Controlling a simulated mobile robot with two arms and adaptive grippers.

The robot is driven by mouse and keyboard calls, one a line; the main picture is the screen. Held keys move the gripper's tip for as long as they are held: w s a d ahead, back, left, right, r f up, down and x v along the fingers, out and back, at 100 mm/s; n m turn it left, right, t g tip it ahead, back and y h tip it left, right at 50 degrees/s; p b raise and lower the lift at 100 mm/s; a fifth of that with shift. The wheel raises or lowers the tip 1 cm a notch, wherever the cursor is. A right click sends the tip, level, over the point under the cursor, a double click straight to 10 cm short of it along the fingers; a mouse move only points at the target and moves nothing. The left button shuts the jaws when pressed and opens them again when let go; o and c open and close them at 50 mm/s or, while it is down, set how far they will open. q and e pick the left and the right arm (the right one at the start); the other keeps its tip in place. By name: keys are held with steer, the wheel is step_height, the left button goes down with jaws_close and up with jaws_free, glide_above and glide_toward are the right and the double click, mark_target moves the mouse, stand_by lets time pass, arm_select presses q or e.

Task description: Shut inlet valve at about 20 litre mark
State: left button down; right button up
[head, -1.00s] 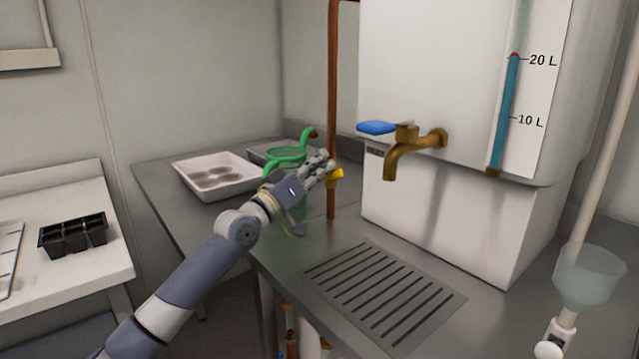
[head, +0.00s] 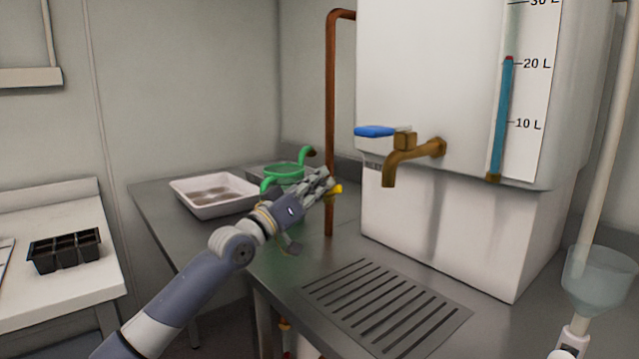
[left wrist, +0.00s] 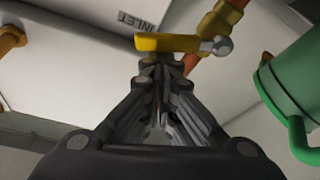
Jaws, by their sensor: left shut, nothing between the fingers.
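The white tank (head: 430,60) has a sight gauge (head: 503,120). Its blue column has a red top, level with or just above the 20 L mark. A copper inlet pipe (head: 331,100) runs down beside the tank and carries a valve with a yellow lever handle (head: 336,191). In the left wrist view the lever (left wrist: 167,43) lies crosswise in front of the pipe, near the INLET label (left wrist: 138,22). My left gripper (head: 326,182) is shut and empty, its fingertips (left wrist: 160,65) right at the lever; I cannot tell if they touch. My right gripper is not in view.
A brass tap (head: 415,158) juts from the tank above a slotted drain (head: 388,305). A green watering can (head: 284,172) and a white tray (head: 212,195) stand near my left gripper. A funnel (head: 597,275) stands right.

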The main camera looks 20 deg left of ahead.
arm_select(q)
steer(key=shift+d+f, duration=0.15)
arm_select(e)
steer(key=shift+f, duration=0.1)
arm_select(q)
steer(key=shift+s+d+f, duration=0.3)
steer(key=shift+d+f, duration=0.15)
steer(key=shift+f, duration=0.2)
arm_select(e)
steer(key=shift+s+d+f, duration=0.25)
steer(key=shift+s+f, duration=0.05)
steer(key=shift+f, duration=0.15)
arm_select(q)
steer(key=shift+f, duration=0.15)
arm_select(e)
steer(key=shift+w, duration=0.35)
arm_select(q)
steer(key=shift+p, duration=0.3)
